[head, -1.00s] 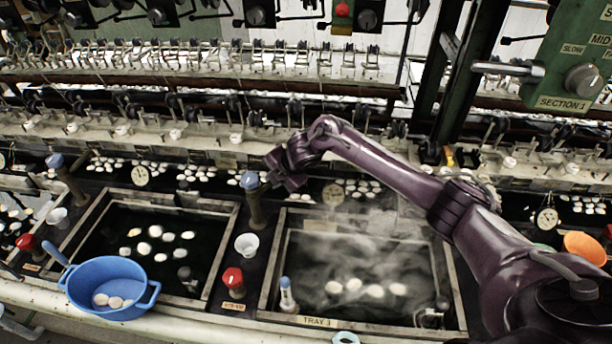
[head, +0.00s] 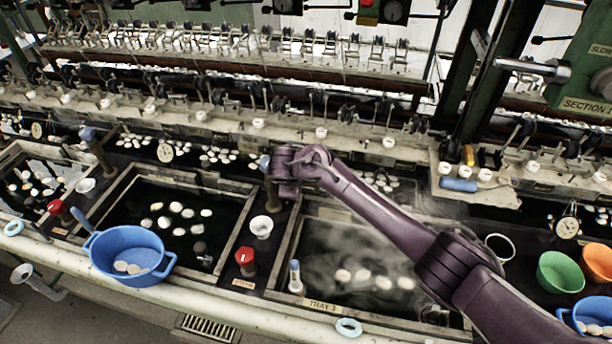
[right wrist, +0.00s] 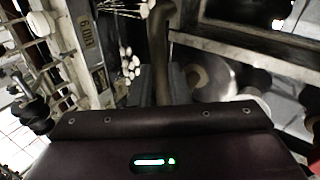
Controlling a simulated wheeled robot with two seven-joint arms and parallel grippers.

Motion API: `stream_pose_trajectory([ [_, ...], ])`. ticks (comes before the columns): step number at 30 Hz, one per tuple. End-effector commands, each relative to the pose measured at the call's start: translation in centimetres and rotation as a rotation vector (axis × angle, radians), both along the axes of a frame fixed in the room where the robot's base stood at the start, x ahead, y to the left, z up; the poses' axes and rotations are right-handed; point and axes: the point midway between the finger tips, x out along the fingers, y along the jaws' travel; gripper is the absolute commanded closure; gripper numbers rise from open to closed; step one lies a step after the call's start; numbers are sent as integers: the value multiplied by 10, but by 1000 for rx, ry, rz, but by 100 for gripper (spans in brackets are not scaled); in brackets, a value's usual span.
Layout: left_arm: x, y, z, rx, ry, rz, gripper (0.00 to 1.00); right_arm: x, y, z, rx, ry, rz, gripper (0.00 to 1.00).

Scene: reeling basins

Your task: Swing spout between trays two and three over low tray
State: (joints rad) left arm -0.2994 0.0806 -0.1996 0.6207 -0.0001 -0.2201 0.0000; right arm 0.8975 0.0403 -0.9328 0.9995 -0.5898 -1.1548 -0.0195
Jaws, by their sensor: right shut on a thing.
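The spout (head: 265,162) between the two middle trays is a dark post with a blue top. My right gripper (head: 273,180) is shut on it, and my arm hides part of it. In the right wrist view the brownish post (right wrist: 160,45) rises between my fingers (right wrist: 161,85). The tray labelled Tray 3 (head: 318,303) lies to the right, with steam and several pale cocoons in dark water. The neighbouring tray (head: 228,258) to the left also holds cocoons in dark water. I cannot tell which tray is low. My left gripper is out of view.
A blue pan (head: 128,255) with cocoons stands on the front edge at left. A red knob (head: 245,260) and a white cup (head: 261,227) sit between the trays. Green (head: 559,272) and orange (head: 597,262) bowls are at right. Reeling machinery runs along the back.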

Motion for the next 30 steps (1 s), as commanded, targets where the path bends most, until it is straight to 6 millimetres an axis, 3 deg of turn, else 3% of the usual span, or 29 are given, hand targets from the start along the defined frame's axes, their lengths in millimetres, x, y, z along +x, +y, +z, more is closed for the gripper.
stream_pose_trajectory([
  [9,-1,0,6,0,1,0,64,-8,5,1,0,0,-124,100],
  [26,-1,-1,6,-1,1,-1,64,-9,6,0,1,0,-153,100],
  [27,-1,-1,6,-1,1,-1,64,-9,6,0,1,0,-153,80],
  [30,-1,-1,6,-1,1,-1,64,-9,6,0,1,0,-152,67],
])
